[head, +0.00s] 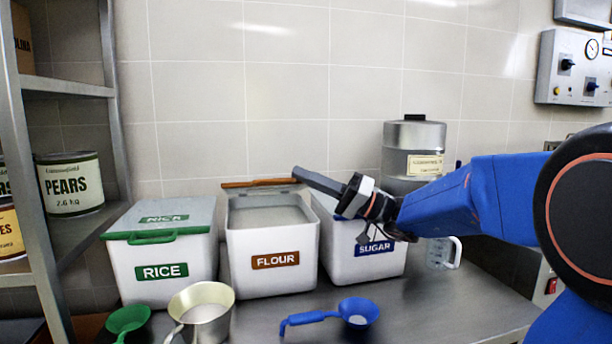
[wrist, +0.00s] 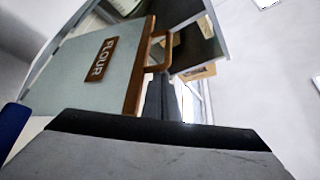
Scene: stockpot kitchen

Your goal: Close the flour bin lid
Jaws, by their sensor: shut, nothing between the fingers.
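The white flour bin (head: 272,262) stands on the counter between the rice and sugar bins, with pale flour inside. Its lid (head: 262,183) is open, raised at the back and seen nearly edge-on, with a brown front edge and handle. In the wrist view the lid (wrist: 70,75) shows its grey face, brown FLOUR label and brown handle (wrist: 158,50). My gripper (head: 298,172) is shut and empty, its tip near the lid's right end in the head view. In the wrist view the dark fingers (wrist: 163,92) appear close to the handle; I cannot tell whether they touch.
The closed rice bin (head: 160,270) stands left, the sugar bin (head: 375,265) right, partly behind my arm. A metal scoop (head: 203,312), green scoop (head: 128,319) and blue scoop (head: 350,313) lie in front. A metal canister (head: 413,140) stands behind; a shelf rises at left.

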